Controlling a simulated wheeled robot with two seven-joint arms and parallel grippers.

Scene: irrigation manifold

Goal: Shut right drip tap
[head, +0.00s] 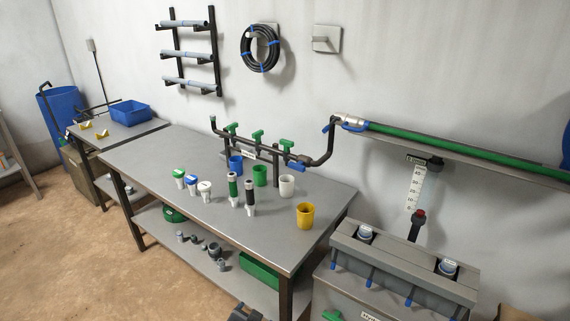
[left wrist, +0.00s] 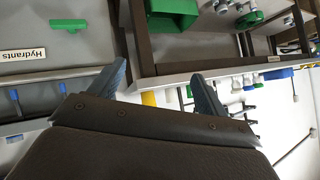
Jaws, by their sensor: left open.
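The manifold (head: 262,155) is a dark pipe along the back of the bench. It carries a left green tap (head: 232,127), a middle green tap (head: 257,135) and the right drip tap (head: 286,145), also green. The tap handles are too small to tell open from shut. A blue handle (head: 295,165) sits low near the pipe's right end. My left gripper (left wrist: 158,70) is open and empty in the left wrist view, its two fingers spread, in front of the bench and well away from the taps.
A yellow cup (head: 305,216) stands near the bench's right end. Several small bottles stand before the manifold. A grey cabinet (head: 395,268) is at the right.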

